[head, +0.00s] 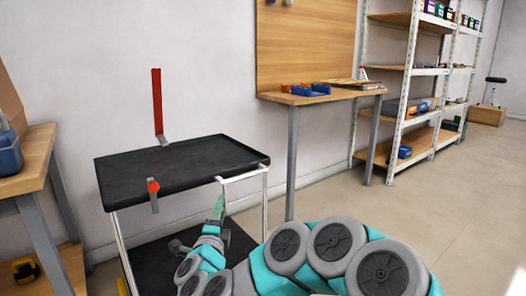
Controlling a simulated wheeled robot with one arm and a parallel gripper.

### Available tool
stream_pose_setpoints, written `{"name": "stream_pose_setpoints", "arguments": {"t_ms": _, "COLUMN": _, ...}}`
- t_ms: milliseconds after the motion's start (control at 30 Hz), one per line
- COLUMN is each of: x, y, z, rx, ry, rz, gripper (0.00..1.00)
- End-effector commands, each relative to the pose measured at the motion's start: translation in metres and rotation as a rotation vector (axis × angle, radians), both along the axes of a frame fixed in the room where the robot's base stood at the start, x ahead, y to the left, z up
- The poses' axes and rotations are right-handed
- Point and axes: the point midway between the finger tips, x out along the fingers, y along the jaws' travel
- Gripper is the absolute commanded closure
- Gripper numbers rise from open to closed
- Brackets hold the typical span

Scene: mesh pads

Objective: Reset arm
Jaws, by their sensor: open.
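My arm, teal and grey with large round joints, reaches in from the bottom of the head view and folds to the left. My gripper (216,214) shows small at its far end, just in front of the right part of a black cart (183,165). It is open, with nothing visible between its fingers. Its fingers are partly hidden by the wrist, and I cannot tell whether they touch the cart. The cart's top tray is bare in the middle. A red upright bar (157,102) on a grey foot stands at its back edge.
A wooden bench (36,165) with a blue bin (9,155) stands at the left. A wall table (325,97) holds blue and orange bins. Metal shelves (410,90) stand at the right. Open floor (460,190) lies to the right.

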Motion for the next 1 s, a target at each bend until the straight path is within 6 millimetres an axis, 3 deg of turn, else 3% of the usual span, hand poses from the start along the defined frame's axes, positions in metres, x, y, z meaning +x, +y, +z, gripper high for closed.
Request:
{"name": "stream_pose_setpoints", "arguments": {"t_ms": 267, "x": -0.001, "y": 0.019, "z": 0.022, "rx": -0.084, "ry": 0.042, "rz": 0.153, "gripper": 0.43}}
{"name": "stream_pose_setpoints", "arguments": {"t_ms": 467, "x": -0.014, "y": 0.036, "z": 0.041, "rx": -0.22, "ry": 0.089, "rz": 0.333, "gripper": 0.43}}
{"name": "stream_pose_setpoints", "arguments": {"t_ms": 567, "x": -0.03, "y": 0.043, "z": 0.048, "rx": -0.33, "ry": 0.121, "rz": 0.449, "gripper": 0.43}}
{"name": "stream_pose_setpoints", "arguments": {"t_ms": 733, "x": -0.066, "y": 0.041, "z": 0.044, "rx": -0.543, "ry": 0.197, "rz": 0.632, "gripper": 0.43}}
{"name": "stream_pose_setpoints", "arguments": {"t_ms": 867, "x": -0.098, "y": 0.025, "z": 0.03, "rx": -0.715, "ry": 0.276, "rz": 0.753, "gripper": 0.43}}
{"name": "stream_pose_setpoints", "arguments": {"t_ms": 1000, "x": -0.137, "y": -0.006, "z": 0.008, "rx": -0.899, "ry": 0.388, "rz": 0.872, "gripper": 0.43}}
